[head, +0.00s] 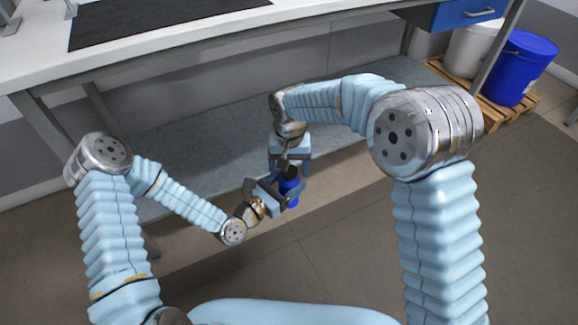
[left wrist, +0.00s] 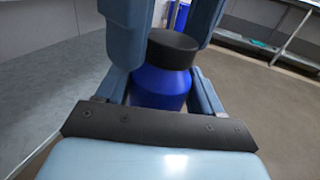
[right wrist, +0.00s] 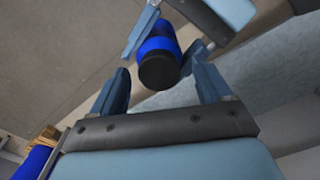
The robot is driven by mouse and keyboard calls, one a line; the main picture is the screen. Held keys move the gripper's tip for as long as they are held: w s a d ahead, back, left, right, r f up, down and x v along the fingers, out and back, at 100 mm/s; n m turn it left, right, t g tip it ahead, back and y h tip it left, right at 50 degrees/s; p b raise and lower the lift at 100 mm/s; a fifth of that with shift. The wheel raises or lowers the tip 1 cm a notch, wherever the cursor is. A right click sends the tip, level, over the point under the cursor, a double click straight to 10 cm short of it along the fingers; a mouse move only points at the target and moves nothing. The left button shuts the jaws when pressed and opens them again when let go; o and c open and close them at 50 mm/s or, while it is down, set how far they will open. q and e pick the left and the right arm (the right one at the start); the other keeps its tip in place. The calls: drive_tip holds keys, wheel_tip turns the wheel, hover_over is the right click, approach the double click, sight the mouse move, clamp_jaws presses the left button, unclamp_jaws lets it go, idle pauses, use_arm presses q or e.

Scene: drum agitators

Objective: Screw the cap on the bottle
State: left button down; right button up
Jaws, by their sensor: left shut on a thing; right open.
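A blue bottle (head: 293,190) is held in the air in front of the bench. It also shows in the left wrist view (left wrist: 160,88) and the right wrist view (right wrist: 158,32). A black cap (left wrist: 172,48) sits on the bottle's top; it also shows in the right wrist view (right wrist: 159,69). I cannot tell how tight it is. My left gripper (head: 280,195) is shut around the bottle's body from the side. My right gripper (right wrist: 160,82) is open, just above the cap, its fingers apart on either side and not visibly touching it.
A white-topped bench (head: 150,50) with a lower shelf (head: 190,160) stands behind my arms. A blue bucket (head: 522,68) and a white bucket (head: 472,48) stand on a wooden pallet (head: 520,108) at the right. The floor (head: 340,240) in front is clear.

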wheel_tip(320, 180, up, 12)
idle(0.6)
drive_tip(key=shift+d, duration=0.1)
